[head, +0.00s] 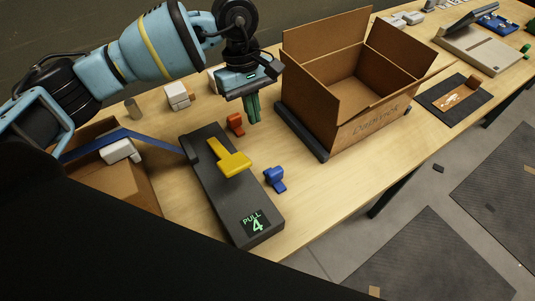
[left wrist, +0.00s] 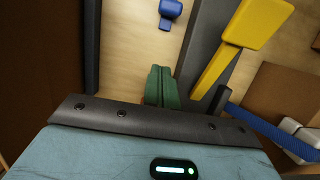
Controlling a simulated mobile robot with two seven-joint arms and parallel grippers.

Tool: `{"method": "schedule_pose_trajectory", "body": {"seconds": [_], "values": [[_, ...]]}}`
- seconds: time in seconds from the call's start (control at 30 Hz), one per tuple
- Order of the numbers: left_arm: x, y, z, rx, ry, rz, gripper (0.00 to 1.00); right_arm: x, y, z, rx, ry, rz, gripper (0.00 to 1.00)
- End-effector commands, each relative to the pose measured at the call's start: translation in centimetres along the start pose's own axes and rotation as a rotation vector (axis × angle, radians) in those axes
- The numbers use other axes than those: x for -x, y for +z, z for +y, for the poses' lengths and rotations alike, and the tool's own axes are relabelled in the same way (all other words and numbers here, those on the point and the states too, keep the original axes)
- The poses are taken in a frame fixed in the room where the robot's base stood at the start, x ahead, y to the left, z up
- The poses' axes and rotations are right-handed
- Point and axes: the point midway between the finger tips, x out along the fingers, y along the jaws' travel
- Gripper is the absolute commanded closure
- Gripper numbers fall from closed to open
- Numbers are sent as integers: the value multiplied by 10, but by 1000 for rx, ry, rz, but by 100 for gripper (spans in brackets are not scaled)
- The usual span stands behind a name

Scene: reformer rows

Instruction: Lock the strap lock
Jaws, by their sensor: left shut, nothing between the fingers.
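A long dark base (head: 213,194) lies on the bench with a yellow T-shaped lever (head: 235,164) on top and a display reading "PULL 4" (head: 254,222). A blue strap (head: 140,136) runs from its far end to the left. In the left wrist view the fingers (left wrist: 162,75) are together, beside the yellow lever (left wrist: 238,38) and below the blue piece (left wrist: 170,9).
An open cardboard box (head: 365,127) stands on a dark platform right of the gripper. Another open carton (head: 142,186) is at the left, with a white block (head: 120,151) by the strap. White blocks (head: 177,96) stand behind. Bare bench lies in front of the box.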

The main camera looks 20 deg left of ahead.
Motion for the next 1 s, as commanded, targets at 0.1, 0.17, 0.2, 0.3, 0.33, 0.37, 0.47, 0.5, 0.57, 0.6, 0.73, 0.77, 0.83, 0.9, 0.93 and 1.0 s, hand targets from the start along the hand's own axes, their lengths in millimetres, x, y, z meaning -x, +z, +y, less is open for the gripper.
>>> {"method": "schedule_pose_trajectory", "body": {"seconds": [0.1,0.17,0.2,0.3,0.33,0.37,0.47,0.5,0.57,0.6,0.73,0.77,0.83,0.9,0.93,1.0], "values": [[0,0,0,0,0,0,100,0,0,0,1,0,0,100],[-2,0,0,0,0,-1,100,0,0,0,1,0,0,100],[-4,0,0,0,0,-1,100,0,0,0,1,0,1,100],[-13,0,0,0,-1,-2,100,1,-2,0,1,1,3,100],[-18,0,0,0,-3,-2,100,1,-3,0,1,1,4,100],[-22,1,0,0,-3,-1,100,1,-3,0,1,1,5,100],[-40,1,0,0,-2,-2,100,2,-6,1,2,1,8,100],[-47,1,0,0,-2,-2,100,3,-6,1,2,1,10,100],[-58,1,0,1,-2,-2,100,3,-8,1,2,2,12,100],[-66,1,0,1,-2,-2,100,3,-8,1,2,2,13,100],[-90,1,0,0,-1,-2,100,4,-11,1,3,2,16,100],[-95,1,0,0,-1,-2,100,4,-11,1,3,2,17,100],[-101,7,0,-5,1,0,100,6,-16,1,4,3,24,100],[-100,18,1,-4,4,1,100,9,-21,1,6,4,32,100],[-101,21,1,-4,4,1,100,10,-23,1,6,4,35,100],[-103,28,1,-2,4,2,100,12,-26,1,6,5,40,100]]}}
